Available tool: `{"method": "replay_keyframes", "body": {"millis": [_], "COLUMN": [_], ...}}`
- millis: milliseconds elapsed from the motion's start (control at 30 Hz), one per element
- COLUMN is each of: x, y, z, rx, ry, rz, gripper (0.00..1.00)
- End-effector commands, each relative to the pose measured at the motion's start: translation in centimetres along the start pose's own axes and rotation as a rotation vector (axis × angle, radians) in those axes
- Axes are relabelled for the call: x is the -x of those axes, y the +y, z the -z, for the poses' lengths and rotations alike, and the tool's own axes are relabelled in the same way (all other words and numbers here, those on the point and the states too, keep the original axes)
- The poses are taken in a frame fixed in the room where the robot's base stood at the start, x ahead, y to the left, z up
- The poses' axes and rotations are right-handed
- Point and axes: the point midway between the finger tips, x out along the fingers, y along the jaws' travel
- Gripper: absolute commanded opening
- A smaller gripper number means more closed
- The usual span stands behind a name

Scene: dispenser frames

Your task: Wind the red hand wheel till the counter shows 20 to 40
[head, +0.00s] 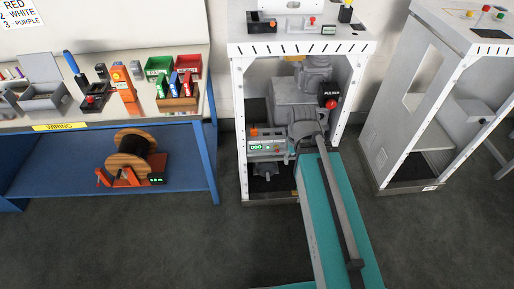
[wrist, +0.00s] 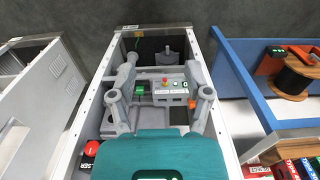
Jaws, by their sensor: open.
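My gripper (head: 304,132) reaches into the middle white frame (head: 243,110). A small red knob on a yellow base (wrist: 165,82) shows between the fingers. I cannot make out a red hand wheel; my gripper hides part of the panel.
A black box with a red ball (head: 331,104) hangs on the frame's right side. A blue workbench (head: 205,150) with a cable spool (head: 128,160) is at left, another white frame (head: 385,130) at right. The frame posts are close.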

Motion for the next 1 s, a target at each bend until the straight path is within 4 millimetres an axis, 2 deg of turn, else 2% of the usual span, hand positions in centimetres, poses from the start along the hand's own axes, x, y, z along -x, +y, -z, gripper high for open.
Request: {"method": "replay_keyframes", "body": {"millis": [300, 367, 500, 767, 1000], "x": [0.0, 0.0, 0.0, -1.3, -4.0], "y": [0.0, 0.0, 0.0, -0.2, -0.7], "z": [0.0, 0.0, 0.0, 1.1, 4.7], "rx": [0.000, 0.000, 0.000, 0.032, 0.120], "ry": [0.000, 0.000, 0.000, 0.046, 0.223], "rz": [0.000, 0.000, 0.000, 0.060, 0.229], "gripper": [0.64, 0.73, 0.99, 1.00, 1.00]}}
